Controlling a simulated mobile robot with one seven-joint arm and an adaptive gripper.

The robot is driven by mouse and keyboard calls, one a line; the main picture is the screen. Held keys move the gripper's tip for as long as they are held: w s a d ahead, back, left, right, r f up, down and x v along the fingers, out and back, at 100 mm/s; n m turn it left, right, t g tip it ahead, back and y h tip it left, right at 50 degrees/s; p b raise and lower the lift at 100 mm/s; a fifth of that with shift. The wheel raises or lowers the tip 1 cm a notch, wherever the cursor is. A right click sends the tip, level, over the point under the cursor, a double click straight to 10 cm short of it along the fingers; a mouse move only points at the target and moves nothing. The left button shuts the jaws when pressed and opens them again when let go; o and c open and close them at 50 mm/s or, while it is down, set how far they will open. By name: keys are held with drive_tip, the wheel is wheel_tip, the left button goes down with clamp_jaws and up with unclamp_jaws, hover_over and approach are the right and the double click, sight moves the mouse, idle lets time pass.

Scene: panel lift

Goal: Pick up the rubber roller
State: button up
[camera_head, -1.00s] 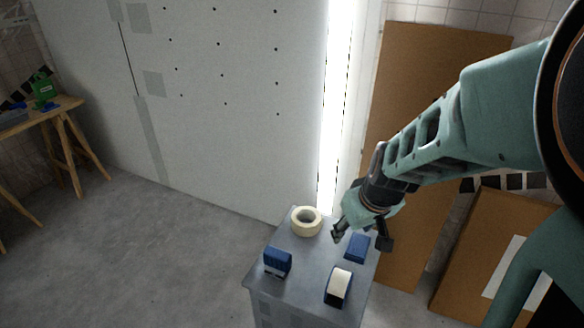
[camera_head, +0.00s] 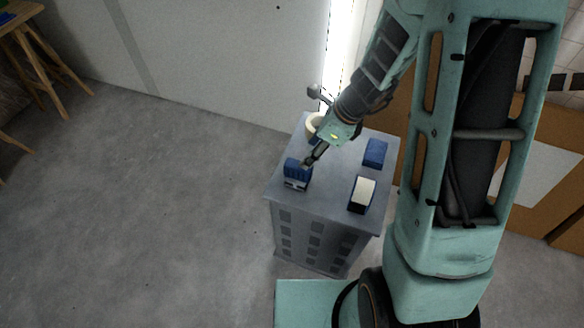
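No item is plainly a rubber roller from this view. A dark-edged piece with a cream-white top (camera_head: 362,194) lies at the front right of the grey cabinet top (camera_head: 335,185). A ribbed blue piece with a grey lower part (camera_head: 298,171) stands at the left edge. I cannot tell which of these is the roller. My gripper (camera_head: 312,127) is open and appears empty, its fingers spread wide over the back left of the cabinet top. One finger tip shows close to the blue piece; contact cannot be told.
A cream tape ring (camera_head: 313,122) is partly hidden behind my gripper. A blue block (camera_head: 375,153) lies at the back right. A white panel (camera_head: 215,65) stands behind, brown boards (camera_head: 540,205) at right. Floor at left (camera_head: 150,200) is clear.

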sight(298, 170)
drive_tip(key=b+x, duration=0.1)
drive_tip(key=x, duration=0.4)
drive_tip(key=shift+f+b, duration=0.3)
drive_tip(key=shift+b, duration=0.1)
drive_tip(key=x, duration=0.1)
drive_tip(key=b+x, duration=0.1)
drive_tip(key=x, duration=0.1)
drive_tip(key=b+x, duration=0.1)
drive_tip(key=shift+s+d+f, duration=0.15)
drive_tip(key=shift+s+f, duration=0.15)
drive_tip(key=shift+f, duration=0.05)
drive_tip(key=shift+w+f, duration=0.15)
drive_tip(key=shift+f, duration=0.2)
clamp_jaws()
